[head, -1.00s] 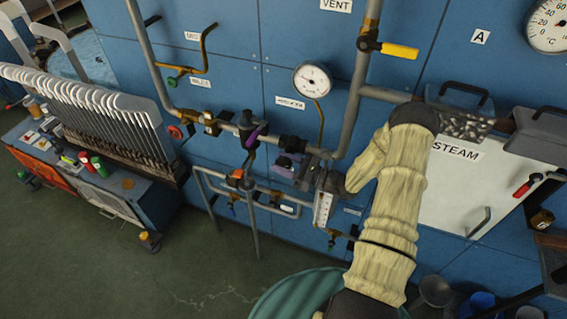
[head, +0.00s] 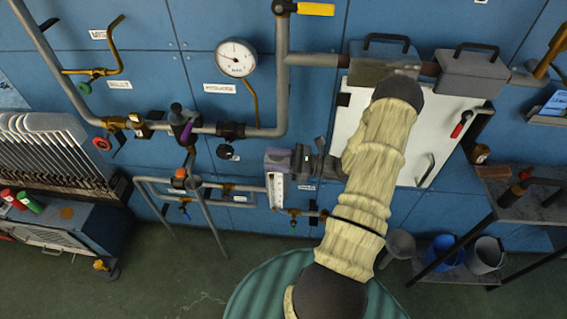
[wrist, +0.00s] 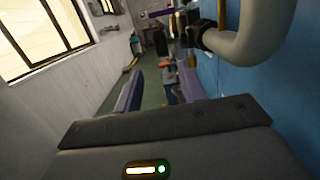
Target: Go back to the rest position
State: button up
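My gripper (wrist: 158,92) is open, with its two purple-grey fingers apart and only the floor and distant things between them. In the head view my arm, in a cream sleeve, rises from the bottom and bends at a dark elbow in front of the white STEAM door. The forearm is foreshortened. The dark gripper body (head: 305,163) is in front of the blue wall, left of the sleeve, close in the picture to a white scale gauge (head: 277,188); I cannot tell whether they touch. Nothing is held.
Grey pipes with valves (head: 182,124) and a round dial gauge (head: 236,58) run along the blue wall. A grey pipe (wrist: 262,35) is close at the right in the wrist view. A rack of boards (head: 50,150) stands left. A shelf with buckets (head: 487,255) stands right. Green floor lies open below.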

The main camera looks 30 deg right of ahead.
jog(key=v, duration=0.2)
jog(key=shift+s+d, duration=0.15)
jog(key=shift+d, duration=0.1)
dwell(0.3)
jog(key=s+a+r+n+g+h, duration=0.3)
jog(key=s+a+n+g+h, duration=0.5)
jog(key=a+n+g, duration=0.55)
notch_tip(320, 180, up, 8)
jog(key=s+a+n+t+h, duration=0.1)
jog(key=n+t+h, duration=0.4)
jog(key=n, duration=0.6)
jog(key=s+h, duration=0.1)
jog(key=h, duration=0.1)
jog(key=shift+s+f+n+h, duration=0.2)
jog(key=shift+s+n+h, duration=0.05)
jog(key=shift+n+h, duration=0.1)
